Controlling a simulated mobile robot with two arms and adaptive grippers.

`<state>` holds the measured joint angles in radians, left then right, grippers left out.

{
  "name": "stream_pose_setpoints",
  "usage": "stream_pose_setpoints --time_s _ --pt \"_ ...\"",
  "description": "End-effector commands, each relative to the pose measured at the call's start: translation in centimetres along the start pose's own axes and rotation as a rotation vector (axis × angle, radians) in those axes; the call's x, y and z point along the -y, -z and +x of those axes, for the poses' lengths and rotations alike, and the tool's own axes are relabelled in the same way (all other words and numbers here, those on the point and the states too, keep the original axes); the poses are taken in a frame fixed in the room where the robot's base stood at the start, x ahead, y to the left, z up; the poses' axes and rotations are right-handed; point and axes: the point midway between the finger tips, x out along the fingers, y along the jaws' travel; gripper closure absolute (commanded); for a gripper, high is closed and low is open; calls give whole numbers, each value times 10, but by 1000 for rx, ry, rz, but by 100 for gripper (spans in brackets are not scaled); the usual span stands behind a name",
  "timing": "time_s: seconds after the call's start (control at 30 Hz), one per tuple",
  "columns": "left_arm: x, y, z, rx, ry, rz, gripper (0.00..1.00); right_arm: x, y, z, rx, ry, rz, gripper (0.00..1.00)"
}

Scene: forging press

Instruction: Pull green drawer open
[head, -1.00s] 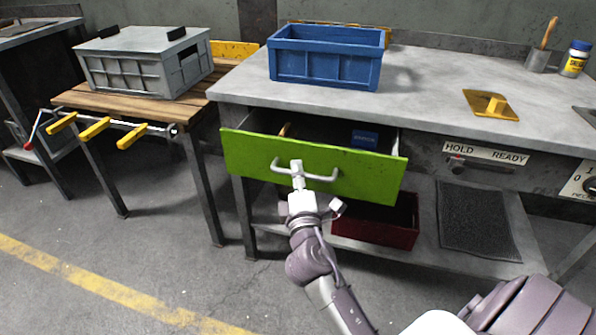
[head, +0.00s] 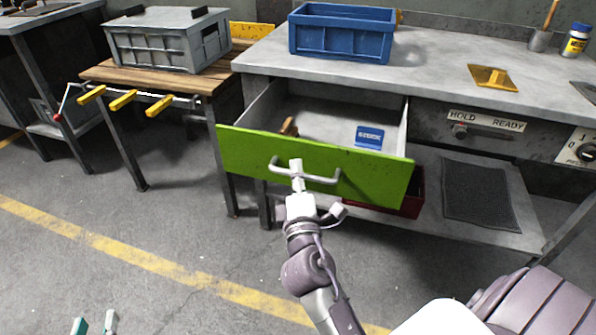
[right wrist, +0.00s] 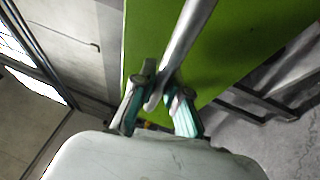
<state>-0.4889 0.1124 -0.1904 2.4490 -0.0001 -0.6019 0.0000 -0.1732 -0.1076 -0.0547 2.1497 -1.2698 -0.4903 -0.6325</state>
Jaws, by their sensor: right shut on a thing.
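The green drawer (head: 330,168) stands well out from the bench, its inside visible. In the right wrist view the handle (right wrist: 186,40) passes between the teal-padded fingers of my right gripper (right wrist: 158,105), against the green front. In the drawer lie a blue labelled block (head: 369,137) and a brown piece (head: 289,127), partly hidden by the front. My left gripper (head: 95,325) shows only its teal tips at the bottom left, spread apart and empty.
A blue crate (head: 341,36) stands on the grey bench (head: 430,75) above the drawer. A dark red bin (head: 412,195) sits on the lower shelf, partly hidden by the drawer. A wooden side table (head: 150,75) holds a grey crate (head: 165,40). Floor before the drawer is clear.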

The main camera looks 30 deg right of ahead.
Motion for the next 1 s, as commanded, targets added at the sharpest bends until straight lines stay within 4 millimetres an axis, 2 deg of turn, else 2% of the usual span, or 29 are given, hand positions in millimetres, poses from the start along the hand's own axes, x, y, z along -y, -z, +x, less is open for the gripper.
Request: stream_pose_setpoints --time_s 0.27,0.3,0.43,0.77,0.87,1.0 --pt "0 0 0 0 0 0 60 1 0 0 0 1 0 100" --pt "0 0 0 0 0 0 60 1 0 0 0 1 0 81" --pt "0 0 0 0 0 -1 60 0 0 0 0 1 0 61" --pt "-1 -1 0 2 -2 -1 60 -3 0 1 1 -2 0 61" --pt "-1 -1 0 2 -2 -1 60 -13 -2 3 3 -5 3 61" --pt "0 -1 0 2 -1 -1 60 -41 -3 7 2 -11 4 61"
